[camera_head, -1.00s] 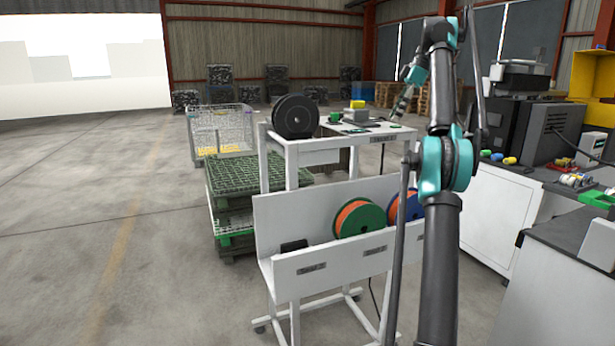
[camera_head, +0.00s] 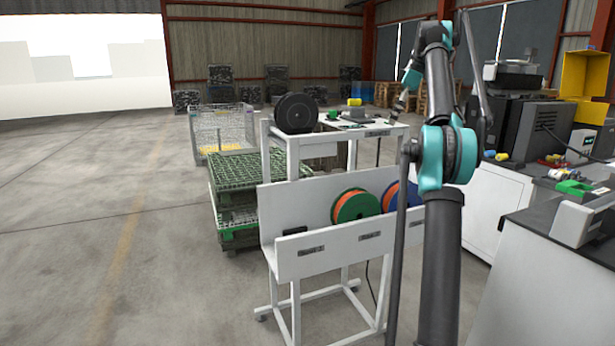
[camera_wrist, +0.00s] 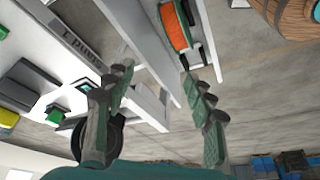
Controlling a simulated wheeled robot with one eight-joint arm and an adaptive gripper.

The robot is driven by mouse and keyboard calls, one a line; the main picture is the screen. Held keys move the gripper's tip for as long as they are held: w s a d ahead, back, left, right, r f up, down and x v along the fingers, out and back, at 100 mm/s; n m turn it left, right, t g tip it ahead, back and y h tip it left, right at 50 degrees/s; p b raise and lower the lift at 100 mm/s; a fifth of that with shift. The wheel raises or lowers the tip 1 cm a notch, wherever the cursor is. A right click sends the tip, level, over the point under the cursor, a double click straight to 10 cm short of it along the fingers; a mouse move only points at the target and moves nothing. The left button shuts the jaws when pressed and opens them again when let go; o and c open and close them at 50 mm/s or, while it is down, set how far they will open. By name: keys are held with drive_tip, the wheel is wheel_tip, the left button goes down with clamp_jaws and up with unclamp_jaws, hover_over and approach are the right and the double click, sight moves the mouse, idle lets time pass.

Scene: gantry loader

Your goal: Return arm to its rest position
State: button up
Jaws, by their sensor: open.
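My arm (camera_head: 437,110) stands raised at the centre right in the head view, bent at its elbow, with its far end pointing down and to the left. My gripper (camera_head: 398,103) hangs small at that end, before the right part of the white stand's top in the picture. In the wrist view my gripper (camera_wrist: 155,76) is open, its two green-grey fingers wide apart. Nothing is between them but a view of the stand's white frame and the floor. Whether it is near any surface is hard to tell.
A white stand (camera_head: 330,257) holds an orange-green reel (camera_head: 357,206) and a partly hidden blue one (camera_head: 391,195) in its lower trough; a black reel (camera_head: 296,113) is on top. Green pallets (camera_head: 247,170) and a wire cage (camera_head: 222,125) stand behind. Counters (camera_head: 540,262) flank the right. Left floor is clear.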

drive_tip(key=s+a+f+m+t+h, duration=0.1)
drive_tip(key=s+a+f+m, duration=0.2)
drive_tip(key=f, duration=0.4)
drive_tip(key=s+a+f+m+h, duration=0.1)
drive_tip(key=s+f+m, duration=0.1)
drive_tip(key=s+f, duration=0.4)
drive_tip(key=s+a+f+m+t, duration=0.1)
drive_tip(key=s+a+f+m, duration=0.15)
drive_tip(key=f, duration=0.55)
drive_tip(key=s+a+f+m+h, duration=0.1)
drive_tip(key=s+f+m, duration=0.2)
drive_tip(key=s+f, duration=0.9)
drive_tip(key=s+a+f+m+t+h, duration=0.1)
drive_tip(key=s+f+m, duration=0.3)
drive_tip(key=s+f, duration=0.9)
drive_tip(key=s+a, duration=0.1)
drive_tip(key=s, duration=0.3)
drive_tip(key=shift+s+f, duration=0.3)
drive_tip(key=shift+s, duration=0.1)
drive_tip(key=shift+a, duration=0.1)
drive_tip(key=shift+c, duration=0.3)
